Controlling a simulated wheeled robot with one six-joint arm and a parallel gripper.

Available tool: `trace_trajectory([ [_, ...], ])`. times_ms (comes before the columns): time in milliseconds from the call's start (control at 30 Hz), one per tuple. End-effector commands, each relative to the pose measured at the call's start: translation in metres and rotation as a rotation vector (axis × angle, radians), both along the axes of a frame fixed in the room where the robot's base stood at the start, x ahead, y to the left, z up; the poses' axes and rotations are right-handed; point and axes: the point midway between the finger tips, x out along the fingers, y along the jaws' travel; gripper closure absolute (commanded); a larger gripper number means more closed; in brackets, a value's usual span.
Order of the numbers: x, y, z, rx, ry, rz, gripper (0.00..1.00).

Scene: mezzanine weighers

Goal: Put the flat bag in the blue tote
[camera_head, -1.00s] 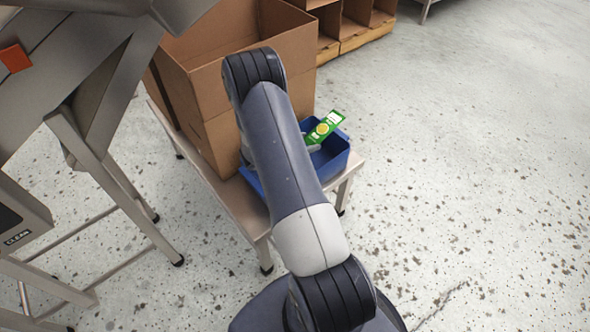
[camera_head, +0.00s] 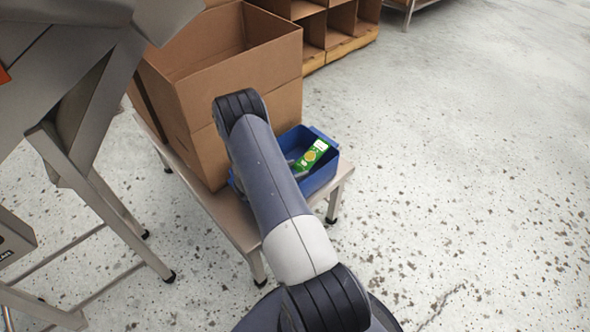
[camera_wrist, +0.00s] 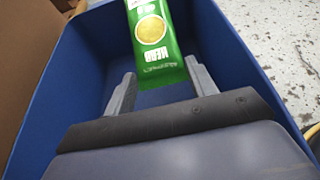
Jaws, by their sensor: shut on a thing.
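The flat bag (camera_head: 312,155) is green with a yellow disc and a white patch. It also shows in the wrist view (camera_wrist: 157,45), where its lower end lies between my gripper's fingers. My gripper (camera_wrist: 158,88) is shut on the bag. The blue tote (camera_head: 331,167) stands on a small bench beside a cardboard box. In the wrist view the tote's walls (camera_wrist: 225,50) surround the bag and fingers, with blue floor below them. I cannot tell whether the bag touches the floor. My arm hides the tote's left part in the head view.
A tall open cardboard box (camera_head: 240,80) stands on the bench (camera_head: 225,212) right behind and left of the tote. Metal machinery (camera_head: 70,110) stands at the left. Wooden cubbies (camera_head: 330,35) are at the back. The speckled floor at right is clear.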

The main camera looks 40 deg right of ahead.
Motion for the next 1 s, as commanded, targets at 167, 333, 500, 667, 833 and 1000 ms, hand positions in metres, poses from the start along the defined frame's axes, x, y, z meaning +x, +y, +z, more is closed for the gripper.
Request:
trace_trajectory([
  [167, 0.0, 0.0, -0.006, 0.0, 0.0, 0.0, 0.69],
  [333, 0.0, 0.0, -0.011, 0.0, 0.001, 0.0, 0.69],
  [500, -0.001, 0.0, -0.016, 0.002, 0.004, 0.001, 0.69],
  [667, -0.002, 0.001, -0.016, 0.003, 0.007, 0.0, 0.39],
  [833, -0.002, 0.001, -0.017, 0.002, 0.007, 0.001, 0.25],
  [1000, -0.003, 0.001, -0.017, 0.003, 0.008, 0.001, 0.24],
])
